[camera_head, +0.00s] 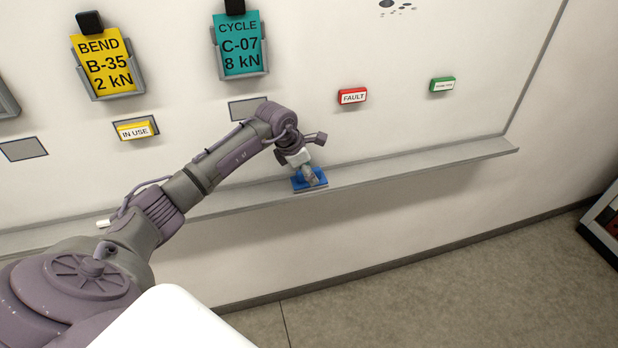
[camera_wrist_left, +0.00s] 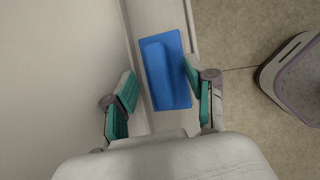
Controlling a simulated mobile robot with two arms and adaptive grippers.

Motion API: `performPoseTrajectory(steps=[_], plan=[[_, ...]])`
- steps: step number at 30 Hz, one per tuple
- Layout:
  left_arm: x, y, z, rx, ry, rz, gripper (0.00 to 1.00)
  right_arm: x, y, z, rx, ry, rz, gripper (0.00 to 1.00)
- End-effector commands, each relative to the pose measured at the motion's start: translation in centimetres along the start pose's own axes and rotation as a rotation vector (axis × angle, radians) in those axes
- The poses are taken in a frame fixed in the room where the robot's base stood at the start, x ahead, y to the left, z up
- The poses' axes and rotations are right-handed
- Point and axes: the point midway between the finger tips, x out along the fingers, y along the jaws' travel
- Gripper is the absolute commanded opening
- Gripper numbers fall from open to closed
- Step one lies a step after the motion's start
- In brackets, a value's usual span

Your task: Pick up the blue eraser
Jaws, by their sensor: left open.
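The blue eraser (camera_head: 318,181) lies on the grey ledge (camera_head: 420,163) below the whiteboard. It is a blue block with a raised ridge, and it also shows in the left wrist view (camera_wrist_left: 167,70). My left gripper (camera_head: 309,179) is over the eraser in the head view and hides part of it. In the left wrist view my left gripper (camera_wrist_left: 160,83) is open, with one finger at each side of the eraser's near part. The right finger overlaps the eraser's edge in the picture; I cannot tell whether it touches. My right gripper is not in view.
A yellow BEND card (camera_head: 108,63) and a teal CYCLE card (camera_head: 240,45) hang in holders on the board. Yellow IN USE (camera_head: 135,131), red FAULT (camera_head: 352,96) and green (camera_head: 443,85) blocks are on it too. The ledge right of the eraser is clear.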

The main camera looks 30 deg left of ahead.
Motion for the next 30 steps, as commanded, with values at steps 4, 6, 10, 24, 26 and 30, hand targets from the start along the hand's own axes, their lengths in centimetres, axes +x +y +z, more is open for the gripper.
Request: performPoseTrajectory(steps=[4, 6, 10, 24, 26, 30], plan=[[0.01, 0.04, -0.03, 0.0, 0.0, 0.001, 0.56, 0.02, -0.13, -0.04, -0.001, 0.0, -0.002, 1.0], [0.0, 0.04, -0.02, 0.0, 0.0, 0.001, 0.49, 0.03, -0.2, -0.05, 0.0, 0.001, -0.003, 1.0], [-0.01, 0.04, -0.02, 0.0, 0.0, 0.001, 0.27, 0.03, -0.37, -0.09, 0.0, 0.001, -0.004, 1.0], [0.01, 0.02, -0.06, 0.0, 0.001, 0.0, 0.0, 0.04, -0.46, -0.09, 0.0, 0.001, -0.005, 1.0], [-0.07, 0.04, -0.03, 0.0, 0.001, 0.001, 0.0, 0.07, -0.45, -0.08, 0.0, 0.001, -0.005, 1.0], [-0.78, 0.23, 0.31, 0.0, -0.001, 0.003, 0.0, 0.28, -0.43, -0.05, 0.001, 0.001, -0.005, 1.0]])
